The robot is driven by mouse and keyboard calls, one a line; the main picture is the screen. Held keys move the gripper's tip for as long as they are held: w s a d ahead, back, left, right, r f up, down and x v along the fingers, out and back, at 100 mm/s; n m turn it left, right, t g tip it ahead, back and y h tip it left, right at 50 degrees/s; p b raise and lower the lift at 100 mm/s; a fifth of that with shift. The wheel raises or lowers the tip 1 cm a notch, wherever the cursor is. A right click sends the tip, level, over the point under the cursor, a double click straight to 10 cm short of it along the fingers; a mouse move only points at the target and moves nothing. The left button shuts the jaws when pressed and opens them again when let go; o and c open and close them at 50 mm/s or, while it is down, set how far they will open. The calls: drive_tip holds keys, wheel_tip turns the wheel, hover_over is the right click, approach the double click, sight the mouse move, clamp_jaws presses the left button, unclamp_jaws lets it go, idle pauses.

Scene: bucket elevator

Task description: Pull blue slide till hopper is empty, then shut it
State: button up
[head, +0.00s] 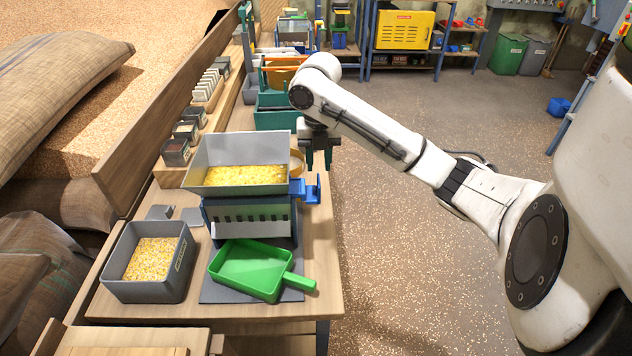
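The grey hopper (246,149) stands on the bench with a layer of yellow grain (245,175) in it. The blue slide (313,190) sticks out at the right side below the hopper, with an upright handle. How far the slide is drawn out I cannot tell. My gripper (319,160) points down just above and behind the slide handle, apart from it. Its two dark fingers are spread with nothing between them. Below the hopper is a slotted grey unit (250,213). A green scoop tray (250,267) lies in front of it and looks empty.
A grey bin (125,278) with yellow grain stands at the front left of the bench. Small boxes (176,152) line the left ledge. A green bin (274,112) stands behind the hopper. Open floor (420,250) lies right of the bench.

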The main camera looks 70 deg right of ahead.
sight(319, 180)
wheel_tip(319, 180, down, 7)
drive_tip(key=shift+f, duration=0.15)
idle(0.4)
clamp_jaws()
idle(1.2)
